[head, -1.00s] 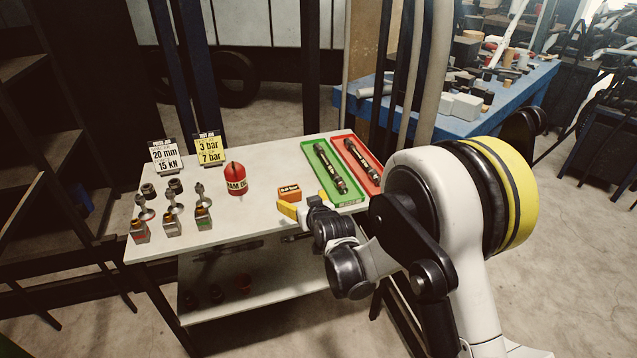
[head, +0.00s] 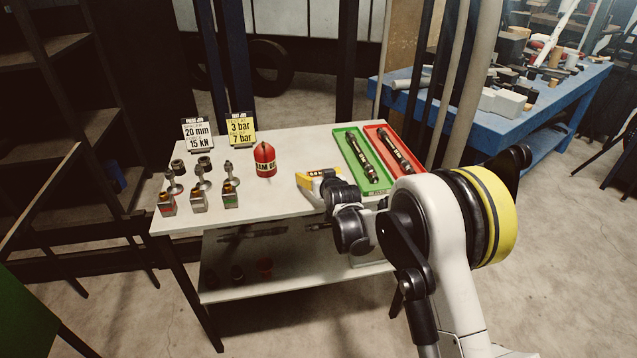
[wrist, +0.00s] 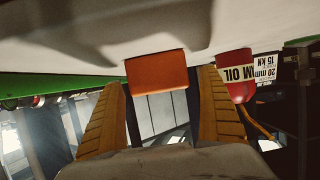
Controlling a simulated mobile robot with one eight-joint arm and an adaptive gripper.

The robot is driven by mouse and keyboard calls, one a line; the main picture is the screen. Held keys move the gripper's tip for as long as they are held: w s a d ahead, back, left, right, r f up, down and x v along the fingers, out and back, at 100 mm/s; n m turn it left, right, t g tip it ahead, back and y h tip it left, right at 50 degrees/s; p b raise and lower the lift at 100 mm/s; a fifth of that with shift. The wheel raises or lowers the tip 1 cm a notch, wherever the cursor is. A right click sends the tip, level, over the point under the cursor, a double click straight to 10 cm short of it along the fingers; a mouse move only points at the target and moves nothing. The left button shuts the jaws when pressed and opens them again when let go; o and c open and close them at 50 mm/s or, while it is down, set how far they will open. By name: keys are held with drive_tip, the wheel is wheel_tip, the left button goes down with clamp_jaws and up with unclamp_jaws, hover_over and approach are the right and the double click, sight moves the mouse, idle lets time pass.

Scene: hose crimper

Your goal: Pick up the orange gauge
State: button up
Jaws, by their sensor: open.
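The orange gauge (wrist: 156,72) is a small orange block on the white tabletop. In the wrist view it shows between the two yellow fingertips, with a narrow gap on each side. In the head view only a part of the gauge (head: 320,172) shows behind my gripper (head: 312,184). My gripper is open around or just short of the gauge, with its yellow fingers spread; it also fills the lower wrist view (wrist: 162,88). How deep the gauge sits between the fingers cannot be told.
A red oil can (head: 265,160) stands left of the gauge. A green tray (head: 349,158) and a red tray (head: 408,167) with dark hose parts lie to the right. Several metal fittings (head: 201,184) and two sign cards (head: 241,128) stand at the left. The front tabletop is clear.

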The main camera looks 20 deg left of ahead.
drive_tip(key=c, duration=1.5)
drive_tip(key=shift+r, duration=0.15)
